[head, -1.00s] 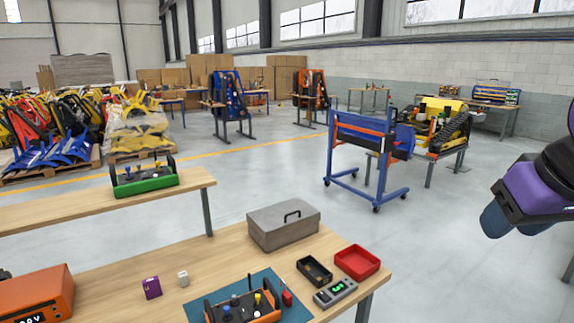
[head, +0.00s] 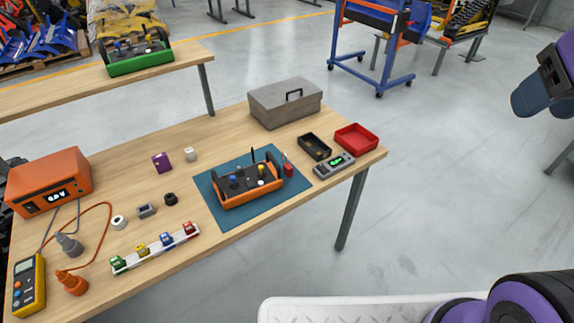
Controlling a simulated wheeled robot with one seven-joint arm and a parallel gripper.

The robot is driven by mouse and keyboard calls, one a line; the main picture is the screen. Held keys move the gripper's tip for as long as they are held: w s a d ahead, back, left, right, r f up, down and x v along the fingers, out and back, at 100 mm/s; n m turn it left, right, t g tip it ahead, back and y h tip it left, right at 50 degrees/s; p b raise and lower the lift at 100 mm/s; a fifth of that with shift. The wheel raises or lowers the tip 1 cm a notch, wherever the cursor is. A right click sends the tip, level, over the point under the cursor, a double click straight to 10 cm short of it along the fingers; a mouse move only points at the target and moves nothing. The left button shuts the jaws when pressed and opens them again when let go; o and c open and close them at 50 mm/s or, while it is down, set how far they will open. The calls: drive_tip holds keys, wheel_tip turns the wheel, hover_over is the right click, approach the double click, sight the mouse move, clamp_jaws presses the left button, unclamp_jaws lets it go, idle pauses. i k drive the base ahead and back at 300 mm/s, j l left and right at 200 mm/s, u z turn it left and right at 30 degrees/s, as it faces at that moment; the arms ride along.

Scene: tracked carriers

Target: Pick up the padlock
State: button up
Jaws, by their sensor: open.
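A small red upright block (head: 289,170) stands at the right end of the orange-and-black control box (head: 250,190), on the blue mat (head: 215,212). It may be the padlock, but it is too small to tell for sure. Several small green, yellow, blue and red pieces sit in a row on a white strip (head: 155,252) near the front edge; whether any is a padlock is also unclear. My gripper is not in view. Only purple and dark parts of my arm show at the right edge and bottom right, away from the tabletop.
A grey toolbox (head: 285,103), black tray (head: 314,147), red tray (head: 356,139) and grey meter (head: 333,166) stand to the right. An orange power unit (head: 50,183), yellow multimeter (head: 29,285) and cables occupy the left.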

sight(288, 170)
drive_tip(key=i+u, duration=0.1)
drive_tip(key=u, duration=0.3)
drive_tip(key=i+j+u, duration=0.1)
drive_tip(key=u, duration=0.3)
drive_tip(key=i+u, duration=0.1)
drive_tip(key=u, duration=0.7)
drive_tip(key=i+l, duration=0.05)
drive_tip(key=l, duration=0.05)
